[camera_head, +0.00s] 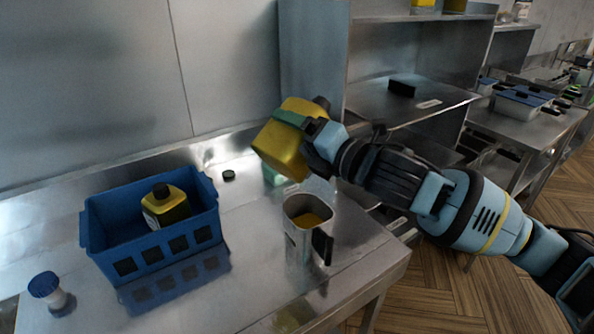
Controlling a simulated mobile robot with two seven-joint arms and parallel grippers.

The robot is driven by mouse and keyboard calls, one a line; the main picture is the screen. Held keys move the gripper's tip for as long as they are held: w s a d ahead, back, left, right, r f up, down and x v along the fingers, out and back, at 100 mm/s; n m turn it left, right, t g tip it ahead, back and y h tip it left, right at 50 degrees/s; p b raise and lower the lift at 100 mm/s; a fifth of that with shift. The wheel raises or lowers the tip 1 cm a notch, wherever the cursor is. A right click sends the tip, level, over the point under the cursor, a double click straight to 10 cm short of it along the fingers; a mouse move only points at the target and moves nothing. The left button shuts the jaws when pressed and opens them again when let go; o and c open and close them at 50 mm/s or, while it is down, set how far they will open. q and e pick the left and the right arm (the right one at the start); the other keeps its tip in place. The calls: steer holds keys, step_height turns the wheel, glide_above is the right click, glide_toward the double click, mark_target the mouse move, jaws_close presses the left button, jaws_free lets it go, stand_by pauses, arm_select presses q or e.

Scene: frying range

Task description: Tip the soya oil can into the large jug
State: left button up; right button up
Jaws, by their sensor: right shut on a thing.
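A yellow oil can (282,150) with a green band is held tilted above the steel counter. My right gripper (312,133) is shut on it. The large jug (297,238) is steel with a dark handle and stands upright on the counter, below and slightly right of the can. Yellow oil (311,219) shows inside the jug. I see no clear stream between can and jug, and the can's mouth is hard to make out. My left gripper is not in view.
A blue crate (163,259) holding a yellow bottle (166,205) with a black cap stands at the left. A small black cap (229,175) lies behind it. A blue-lidded container (47,289) is at the front left. The counter ends right of the jug.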

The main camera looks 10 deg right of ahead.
steer(key=n, duration=0.3)
steer(key=r+n, duration=0.1)
steer(key=n, duration=0.1)
steer(key=shift+n, duration=0.4)
steer(key=n, duration=0.3)
steer(key=r+n, duration=0.1)
steer(key=n, duration=0.1)
steer(key=shift+n, duration=0.4)
steer(key=shift+f, duration=0.1)
